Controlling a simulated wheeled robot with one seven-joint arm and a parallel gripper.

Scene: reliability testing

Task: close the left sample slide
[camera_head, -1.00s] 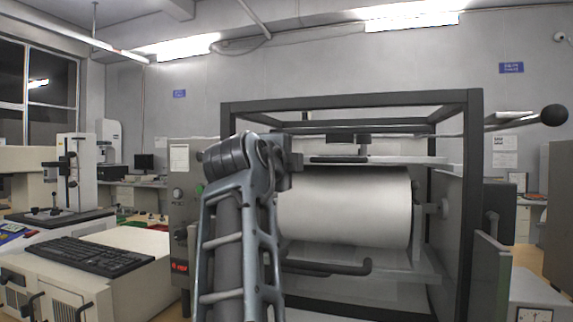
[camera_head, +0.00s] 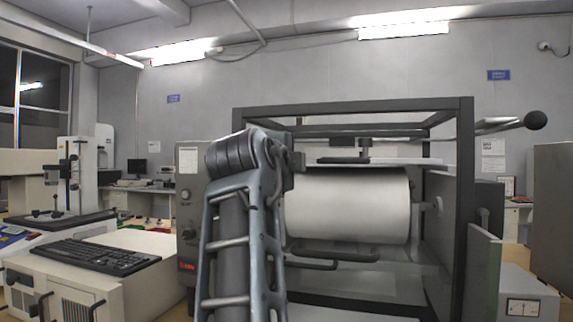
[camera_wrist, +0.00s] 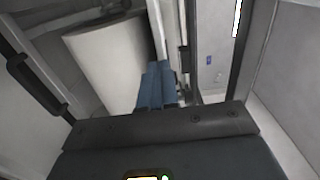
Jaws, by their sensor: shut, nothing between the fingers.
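The machine has an open dark frame (camera_head: 350,104) with a white drum (camera_head: 350,207) inside. A flat white plate (camera_head: 415,161) lies above the drum, with a dark flat piece (camera_head: 343,160) on it. A dark bar handle (camera_head: 345,258) sticks out below the drum. I cannot tell which part is the left sample slide. In the wrist view my gripper (camera_wrist: 157,70) has its blue fingers together and empty, beside the white drum (camera_wrist: 105,62); no contact shows. A dark bar handle (camera_wrist: 38,88) is at left there. My arm hides the machine's left side in the head view.
A control panel (camera_head: 187,215) stands left of the drum. A keyboard (camera_head: 95,255) lies on a white cabinet at left. A lever with a black ball knob (camera_head: 536,120) sticks out at upper right. A grey panel (camera_head: 483,270) stands at the machine's right front.

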